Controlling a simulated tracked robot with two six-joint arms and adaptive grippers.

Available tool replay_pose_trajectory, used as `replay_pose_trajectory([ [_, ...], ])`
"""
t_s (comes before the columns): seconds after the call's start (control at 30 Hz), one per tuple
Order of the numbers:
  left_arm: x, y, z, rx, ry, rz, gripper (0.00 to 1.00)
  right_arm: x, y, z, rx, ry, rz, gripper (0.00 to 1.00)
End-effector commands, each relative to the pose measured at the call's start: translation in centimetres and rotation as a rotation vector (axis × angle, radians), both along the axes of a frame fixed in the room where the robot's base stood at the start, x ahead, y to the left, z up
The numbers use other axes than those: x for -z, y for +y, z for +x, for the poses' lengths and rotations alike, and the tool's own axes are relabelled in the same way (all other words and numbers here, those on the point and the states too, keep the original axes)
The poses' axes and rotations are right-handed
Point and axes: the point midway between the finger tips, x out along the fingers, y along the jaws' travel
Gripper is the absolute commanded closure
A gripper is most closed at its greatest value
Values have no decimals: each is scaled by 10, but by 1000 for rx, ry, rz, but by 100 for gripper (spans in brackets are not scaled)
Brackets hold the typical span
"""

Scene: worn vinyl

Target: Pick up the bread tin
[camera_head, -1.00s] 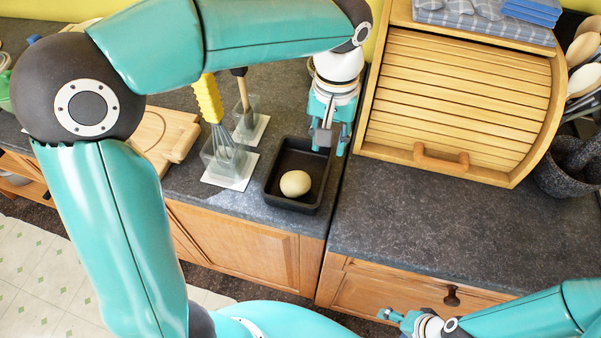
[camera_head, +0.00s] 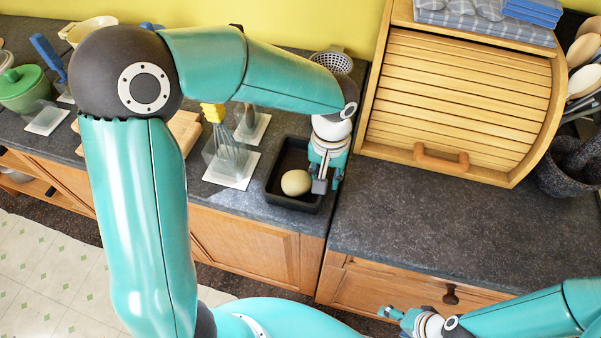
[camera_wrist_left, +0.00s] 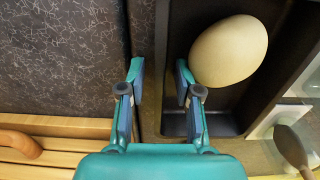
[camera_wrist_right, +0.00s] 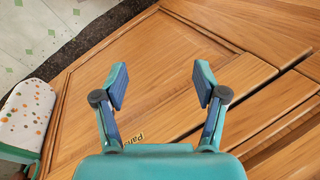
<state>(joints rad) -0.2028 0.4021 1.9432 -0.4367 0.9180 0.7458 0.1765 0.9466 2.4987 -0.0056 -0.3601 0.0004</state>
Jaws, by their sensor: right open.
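The bread tin (camera_head: 288,204) is a dark rectangular pan on the grey counter, left of the roll-top box, with a pale round dough ball (camera_head: 296,182) in it. My left gripper (camera_head: 325,186) is at the tin's right side, pointing down. In the left wrist view its open fingers (camera_wrist_left: 160,84) straddle the line of the tin's long wall (camera_wrist_left: 160,40), one on the tin's inner side by the dough ball (camera_wrist_left: 230,50), the other outside. I cannot tell whether they touch the wall. My right gripper (camera_head: 392,315) is open and empty (camera_wrist_right: 160,85), low before the wooden cabinet.
A whisk (camera_head: 228,150) stands in a clear holder close left of the tin. The wooden roll-top box (camera_head: 460,100) stands to the right, with a stone mortar (camera_head: 565,180) beyond it. The counter before the box (camera_head: 430,220) is clear.

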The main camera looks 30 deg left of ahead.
Motion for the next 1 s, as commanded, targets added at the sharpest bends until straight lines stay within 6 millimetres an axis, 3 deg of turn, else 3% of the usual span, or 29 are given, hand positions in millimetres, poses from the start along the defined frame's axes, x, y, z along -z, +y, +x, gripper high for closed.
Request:
replay_pose_trajectory([
  [0.13,0,0,0,0,0,0,67,0,0,0,0,0,0,29],
  [0.33,0,1,0,-2,0,0,98,0,0,0,0,0,0,29],
  [0.37,0,1,0,-2,0,0,100,0,0,0,0,0,0,29],
  [1.0,-3,1,1,-2,-2,0,100,0,0,0,0,0,0,29],
])
